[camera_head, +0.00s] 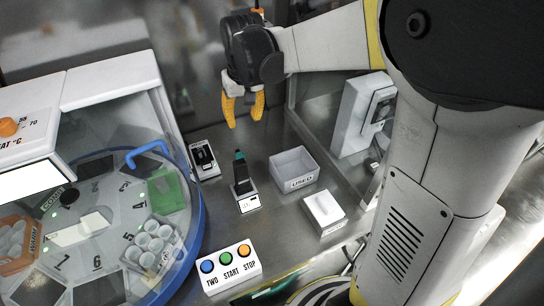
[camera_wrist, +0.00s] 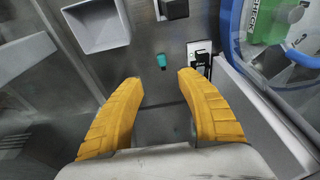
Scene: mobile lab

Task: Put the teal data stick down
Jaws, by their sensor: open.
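The teal data stick (camera_head: 239,155) is small. In the head view it shows just behind a black upright piece. In the wrist view the teal stick (camera_wrist: 161,61) appears on the metal counter, apart from the black piece, beyond my fingertips and near the middle of the gap between them. My gripper (camera_head: 244,122) has orange fingers, hangs above the back of the counter and is open. In the wrist view my gripper (camera_wrist: 159,80) has nothing between its fingers.
The black piece (camera_head: 242,178) stands at a white labelled base (camera_head: 249,204). A grey bin marked USED (camera_head: 302,184) is to its right and a black-and-white device (camera_head: 204,160) to its left. A blue-rimmed round machine (camera_head: 200,215) fills the left. Buttons (camera_head: 229,259) stand in front.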

